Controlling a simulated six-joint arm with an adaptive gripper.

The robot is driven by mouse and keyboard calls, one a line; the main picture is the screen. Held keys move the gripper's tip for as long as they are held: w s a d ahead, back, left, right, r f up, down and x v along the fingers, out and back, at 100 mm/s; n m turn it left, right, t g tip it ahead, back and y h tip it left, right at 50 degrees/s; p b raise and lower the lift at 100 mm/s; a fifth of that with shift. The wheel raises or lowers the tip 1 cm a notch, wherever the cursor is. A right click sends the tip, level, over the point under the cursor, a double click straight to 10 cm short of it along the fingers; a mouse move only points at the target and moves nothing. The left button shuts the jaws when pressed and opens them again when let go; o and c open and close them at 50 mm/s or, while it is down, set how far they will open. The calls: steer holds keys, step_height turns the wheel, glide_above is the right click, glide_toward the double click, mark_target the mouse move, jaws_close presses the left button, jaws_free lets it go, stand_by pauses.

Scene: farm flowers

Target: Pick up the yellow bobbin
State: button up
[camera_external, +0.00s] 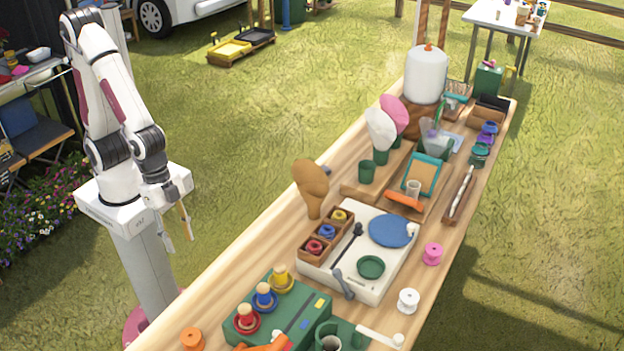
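Two yellow bobbin-like pieces show. One yellow piece (281,282) stands on the green box at the near end of the table, beside a blue piece (264,298) and a red piece (246,320). A smaller yellow spool (340,216) lies in the far compartment of a brown divided tray (303,254), with blue and red spools in its other compartments. I cannot tell which one the task names. My gripper (180,243) points down beyond the table's left edge, away from both. Its fingers look apart, with nothing between them.
The green box (308,306) bears the pegged pieces. Loose pink (433,254), white (409,300) and orange (192,339) spools stand on the table. A white board (346,271) with a blue disc is mid-table. Bare wood (235,265) lies along the left edge.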

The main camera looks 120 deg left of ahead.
mark_target(280, 275)
steer(key=shift+n+t, duration=0.3)
steer(key=shift+t, duration=0.6)
steer(key=w+f, duration=0.2)
steer(key=w+d+f, duration=0.1)
steer(key=w, duration=0.1)
steer(key=w+f, duration=0.2)
steer(key=w, duration=0.1)
steer(key=shift+w+d+f, duration=0.1)
steer(key=shift+d+f, duration=0.1)
steer(key=shift+f, duration=0.1)
steer(key=w, duration=0.2)
steer(key=w+f+t+y, duration=0.1)
steer(key=w, duration=0.1)
steer(key=w+a+f+t, duration=0.1)
steer(key=w, duration=0.1)
steer(key=shift+a+n, duration=0.1)
steer(key=shift+n, duration=0.3)
steer(key=w+t, duration=0.1)
steer(key=w+a+r+y, duration=0.1)
steer(key=w, duration=0.1)
steer(key=w+a+r+t, duration=0.1)
steer(key=shift+w+n+t+y, duration=0.2)
steer(key=shift+n+t+y, duration=0.1)
steer(key=w+a+r+t+y, duration=0.1)
steer(key=w+a+r+t, duration=0.1)
steer(key=r, duration=0.4)
steer(key=shift+w+a+r+n+t, duration=0.15)
steer(key=shift+w+a+n+t, duration=0.3)
steer(key=shift+w, duration=0.5)
steer(key=shift+w, duration=0.1)
